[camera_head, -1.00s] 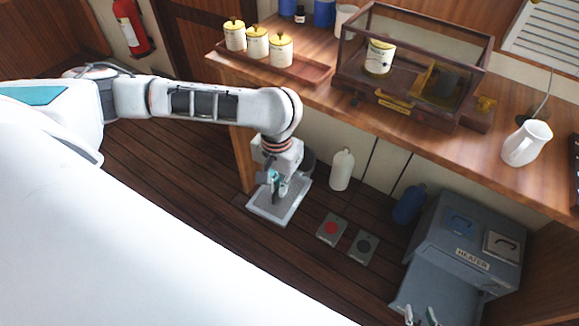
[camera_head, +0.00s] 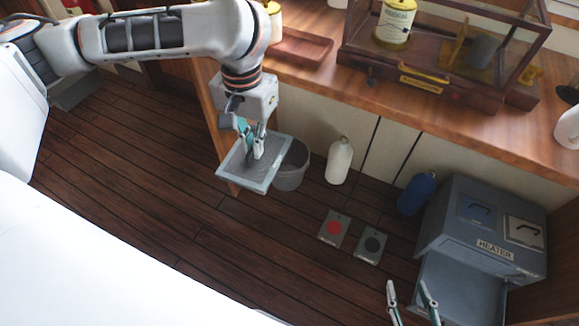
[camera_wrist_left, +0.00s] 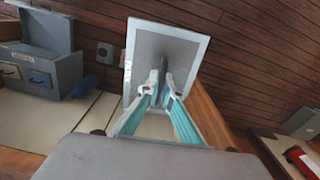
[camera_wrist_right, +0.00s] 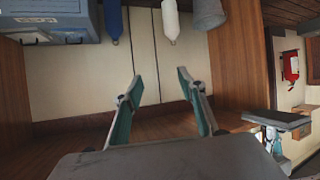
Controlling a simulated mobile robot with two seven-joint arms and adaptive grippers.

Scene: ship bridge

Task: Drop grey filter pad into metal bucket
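The grey filter pad (camera_head: 240,172) is a light-framed flat panel with a mesh face. My left gripper (camera_head: 257,152) is shut on a dark upright fin in the middle of its face and holds it tilted above the floor. The pad (camera_wrist_left: 150,45) and the fingers (camera_wrist_left: 162,84) also show in the left wrist view. The metal bucket (camera_head: 292,174) stands on the floor just right of and behind the pad, which hides part of its rim. It also shows at the top of the right wrist view (camera_wrist_right: 209,12). My right gripper (camera_head: 412,292) is open and empty near the heater.
The grey heater (camera_head: 470,245) is at right. The wooden counter (camera_head: 325,95) overhangs behind.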

